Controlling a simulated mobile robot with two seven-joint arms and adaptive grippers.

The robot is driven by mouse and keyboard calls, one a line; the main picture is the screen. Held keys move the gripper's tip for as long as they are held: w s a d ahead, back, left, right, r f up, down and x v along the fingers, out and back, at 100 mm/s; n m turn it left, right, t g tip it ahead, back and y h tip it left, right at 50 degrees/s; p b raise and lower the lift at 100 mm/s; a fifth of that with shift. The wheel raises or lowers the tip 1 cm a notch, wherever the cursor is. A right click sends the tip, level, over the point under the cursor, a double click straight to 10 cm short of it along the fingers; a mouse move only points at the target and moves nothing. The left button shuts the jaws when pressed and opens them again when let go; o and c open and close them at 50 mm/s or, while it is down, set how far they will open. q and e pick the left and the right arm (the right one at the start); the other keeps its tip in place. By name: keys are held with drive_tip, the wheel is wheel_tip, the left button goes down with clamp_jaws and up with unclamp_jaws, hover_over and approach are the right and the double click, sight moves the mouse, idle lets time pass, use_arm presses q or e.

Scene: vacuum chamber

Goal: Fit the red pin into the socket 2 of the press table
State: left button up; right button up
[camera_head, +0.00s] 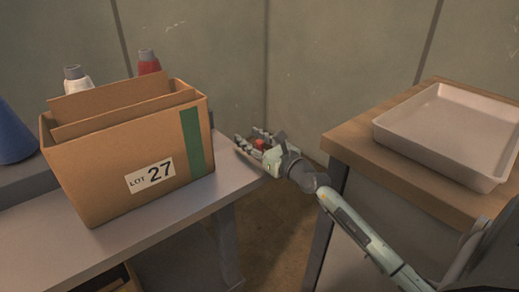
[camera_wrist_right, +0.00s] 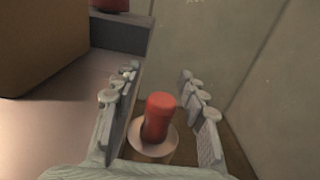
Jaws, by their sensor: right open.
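The red pin (camera_wrist_right: 158,118) stands upright, slightly tilted in the right wrist view, on a pale round piece (camera_wrist_right: 145,143). My right gripper (camera_wrist_right: 158,76) is open, with its two fingers on either side of the pin and gaps between them and it. In the head view the same gripper (camera_head: 250,139) is at the right end of the grey table (camera_head: 75,258), and the red pin (camera_head: 260,144) shows between its fingers. I cannot make out a numbered socket. My left gripper is not in view.
A cardboard box (camera_head: 97,160) marked LOT 27 stands on the grey table, left of my right gripper. A white bottle (camera_head: 78,81) and a red bottle (camera_head: 149,64) stand behind it. A blue cone (camera_head: 12,135) is far left. A white tray (camera_head: 440,145) sits on the wooden table (camera_head: 365,150) at right.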

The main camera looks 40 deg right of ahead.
drive_tip(key=c, duration=0.9)
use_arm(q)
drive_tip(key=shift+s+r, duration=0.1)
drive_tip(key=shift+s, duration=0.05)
use_arm(e)
clamp_jaws()
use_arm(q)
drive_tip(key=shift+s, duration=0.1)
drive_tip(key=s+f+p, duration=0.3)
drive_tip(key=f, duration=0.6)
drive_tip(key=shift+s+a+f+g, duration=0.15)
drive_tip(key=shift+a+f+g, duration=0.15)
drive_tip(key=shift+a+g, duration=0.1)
use_arm(e)
wheel_tip(320, 180, up, 18)
